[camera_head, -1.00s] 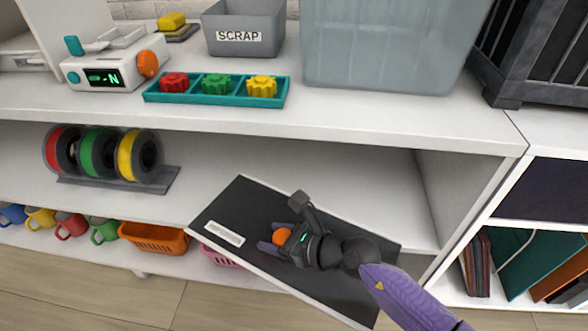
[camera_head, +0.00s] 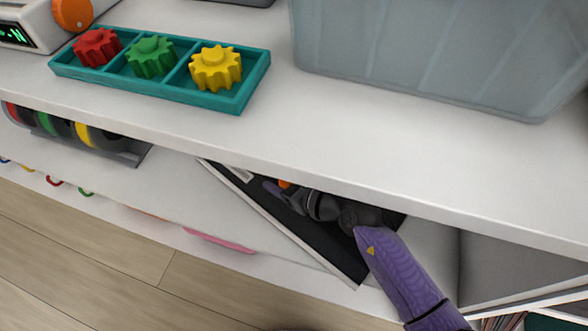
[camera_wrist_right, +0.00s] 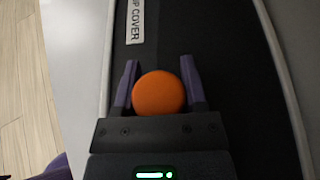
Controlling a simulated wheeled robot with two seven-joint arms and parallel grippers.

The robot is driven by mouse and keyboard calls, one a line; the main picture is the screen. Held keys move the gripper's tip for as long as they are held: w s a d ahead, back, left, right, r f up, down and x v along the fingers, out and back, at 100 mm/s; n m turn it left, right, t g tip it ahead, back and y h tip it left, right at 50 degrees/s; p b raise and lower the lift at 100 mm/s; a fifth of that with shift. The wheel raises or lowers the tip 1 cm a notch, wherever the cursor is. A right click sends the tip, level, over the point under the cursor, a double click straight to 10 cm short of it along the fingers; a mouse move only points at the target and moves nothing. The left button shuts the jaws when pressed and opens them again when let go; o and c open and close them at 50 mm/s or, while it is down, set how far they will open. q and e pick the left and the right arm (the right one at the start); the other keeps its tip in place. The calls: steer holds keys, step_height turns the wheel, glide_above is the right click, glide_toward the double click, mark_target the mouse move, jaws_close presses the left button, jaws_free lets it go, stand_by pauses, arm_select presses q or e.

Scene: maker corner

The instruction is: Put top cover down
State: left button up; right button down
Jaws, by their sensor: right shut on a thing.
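The top cover (camera_head: 322,238) is a black panel with a pale rim and a white label. It lies at a slant in the open shelf space under the worktop, and the worktop's front edge hides its far part. My right gripper (camera_head: 277,187) is over the cover, shut on its round orange knob (camera_wrist_right: 159,93). In the right wrist view my right gripper (camera_wrist_right: 160,85) has one purple finger on each side of the knob. The label (camera_wrist_right: 136,20) there reads "P COVER", partly cut off. I cannot tell whether the cover rests on the shelf. My left gripper is not in view.
On the worktop (camera_head: 400,150) stand a teal tray (camera_head: 180,95) with red, green and yellow gears and a large grey bin (camera_head: 430,50). Filament spools (camera_head: 70,130) stand on the shelf at left. A shelf divider (camera_head: 500,265) is to the right.

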steer(key=shift+s+a+r, duration=0.1)
steer(key=shift+a, duration=0.05)
steer(key=shift+c, duration=0.7)
jaws_free()
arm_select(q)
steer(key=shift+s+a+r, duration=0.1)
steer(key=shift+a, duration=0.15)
arm_select(e)
steer(key=shift+s+d+r+p, duration=0.1)
steer(key=shift+d+r+p, duration=0.1)
steer(key=shift+p, duration=0.1)
steer(key=p+v, duration=0.4)
steer(key=v, duration=0.7)
steer(key=shift+a+p, duration=0.1)
steer(key=shift+p, duration=0.2)
steer(key=shift+s+d+r, duration=0.1)
steer(key=shift+s+d, duration=0.05)
steer(key=shift+d, duration=0.05)
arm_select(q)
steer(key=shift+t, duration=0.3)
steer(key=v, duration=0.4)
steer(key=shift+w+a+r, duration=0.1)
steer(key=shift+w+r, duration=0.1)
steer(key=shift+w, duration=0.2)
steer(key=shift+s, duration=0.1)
